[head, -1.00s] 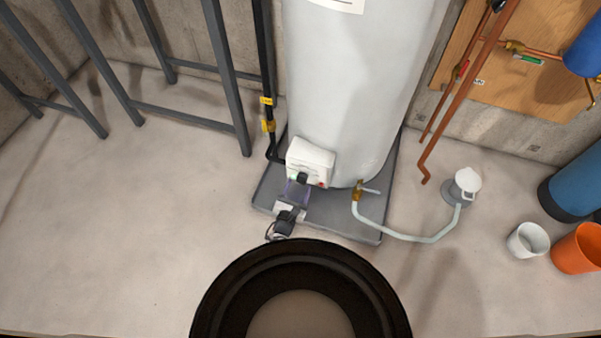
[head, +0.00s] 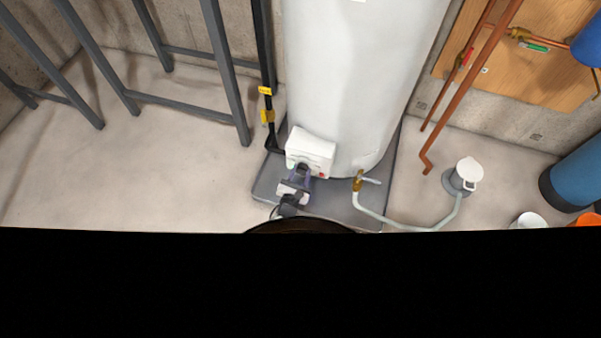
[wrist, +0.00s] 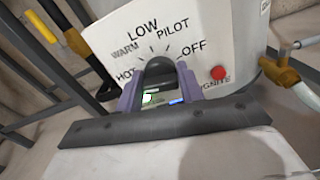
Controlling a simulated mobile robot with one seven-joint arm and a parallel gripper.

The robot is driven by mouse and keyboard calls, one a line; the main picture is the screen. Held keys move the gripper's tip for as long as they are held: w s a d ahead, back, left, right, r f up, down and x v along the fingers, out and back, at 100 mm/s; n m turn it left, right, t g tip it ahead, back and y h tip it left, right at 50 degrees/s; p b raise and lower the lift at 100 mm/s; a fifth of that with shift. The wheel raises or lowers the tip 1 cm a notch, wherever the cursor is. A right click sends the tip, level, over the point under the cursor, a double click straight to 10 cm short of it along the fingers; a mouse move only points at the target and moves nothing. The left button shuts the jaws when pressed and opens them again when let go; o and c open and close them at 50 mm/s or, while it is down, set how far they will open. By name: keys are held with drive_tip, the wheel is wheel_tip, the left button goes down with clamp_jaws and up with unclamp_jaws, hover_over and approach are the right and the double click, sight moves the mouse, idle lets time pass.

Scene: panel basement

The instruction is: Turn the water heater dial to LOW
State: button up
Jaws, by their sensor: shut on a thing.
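The white control box (head: 311,147) sits low on the front of the water heater (head: 360,70). In the wrist view the box (wrist: 215,30) carries the words HOT, WARM, LOW, PILOT and OFF in an arc, with a red IGNITE button (wrist: 218,73). The dark dial (wrist: 158,66) is below the arc, between my purple fingers. My gripper (wrist: 160,86) is shut on the dial; it also shows in front of the box in the head view (head: 299,174). I cannot tell which label the dial points at.
A grey pan (head: 340,205) lies under the heater. A drain valve and pale hose (head: 393,225) are right of the box, leading to a floor drain (head: 463,178). A black pipe (head: 268,100) and a grey metal frame (head: 226,75) stand left. Open floor lies at left.

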drive_tip(key=shift+m, duration=0.3)
drive_tip(key=m, duration=0.3)
drive_tip(key=shift+d+m, duration=0.1)
drive_tip(key=shift+m, duration=0.2)
drive_tip(key=m, duration=0.4)
drive_tip(key=shift+f, duration=0.1)
drive_tip(key=m, duration=0.4)
drive_tip(key=shift+m, duration=1.7)
drive_tip(key=o, duration=1)
drive_tip(key=shift+c, duration=0.2)
